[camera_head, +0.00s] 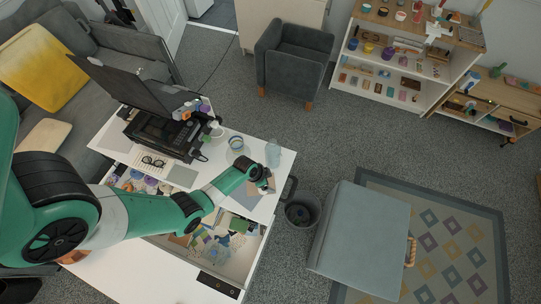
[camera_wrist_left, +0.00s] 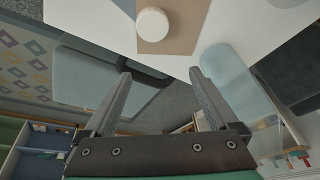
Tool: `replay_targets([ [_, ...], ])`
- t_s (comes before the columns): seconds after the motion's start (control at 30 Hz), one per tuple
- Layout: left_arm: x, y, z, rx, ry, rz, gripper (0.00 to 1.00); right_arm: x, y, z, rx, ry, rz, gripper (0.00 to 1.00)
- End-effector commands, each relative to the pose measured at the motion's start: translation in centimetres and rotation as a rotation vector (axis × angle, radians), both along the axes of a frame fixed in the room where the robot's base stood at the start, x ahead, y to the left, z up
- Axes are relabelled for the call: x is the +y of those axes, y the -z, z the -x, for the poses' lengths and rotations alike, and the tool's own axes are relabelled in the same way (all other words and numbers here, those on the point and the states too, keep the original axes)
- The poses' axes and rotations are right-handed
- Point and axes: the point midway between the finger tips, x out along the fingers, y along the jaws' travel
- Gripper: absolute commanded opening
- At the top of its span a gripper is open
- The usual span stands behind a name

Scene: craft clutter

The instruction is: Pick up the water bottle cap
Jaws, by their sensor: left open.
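The bottle cap (camera_wrist_left: 152,24) is a small white round piece, lying on a brown sheet (camera_wrist_left: 170,32) at the top of the left wrist view. In the head view I cannot make it out; my gripper covers that part of the table. My left gripper (camera_head: 264,181) is over the right end of the white table. In the left wrist view its fingers (camera_wrist_left: 160,74) are apart and empty, with the cap beyond the tips, not between them. A clear bluish water bottle (camera_head: 273,153) stands near the gripper and also shows in the left wrist view (camera_wrist_left: 228,72). My right gripper is not in view.
A black printer (camera_head: 165,132), glasses (camera_head: 153,161) and a tape-like ring (camera_head: 236,143) are on the table (camera_head: 284,166). An open drawer (camera_head: 236,262) full of craft bits lies below. A bin (camera_head: 302,210) and grey box (camera_head: 362,235) stand right of the table.

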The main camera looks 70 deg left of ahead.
Motion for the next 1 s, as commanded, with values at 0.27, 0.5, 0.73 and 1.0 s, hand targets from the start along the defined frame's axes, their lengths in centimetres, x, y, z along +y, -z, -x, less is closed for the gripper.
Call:
replay_targets([
  [0.27,0.3,-4.6,6.3,0.081,-0.11,0.05,0.93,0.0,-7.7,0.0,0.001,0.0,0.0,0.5],
  [0.5,0.5,-3.6,6.1,0.079,-0.114,0.048,0.93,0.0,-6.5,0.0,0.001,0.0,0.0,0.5],
  [0.73,0.5,0.4,5.1,0.078,-0.112,0.048,0.93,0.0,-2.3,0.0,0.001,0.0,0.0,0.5],
  [1.0,0.6,1.9,4.4,0.077,-0.112,0.047,0.93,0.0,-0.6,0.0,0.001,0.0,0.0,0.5],
])
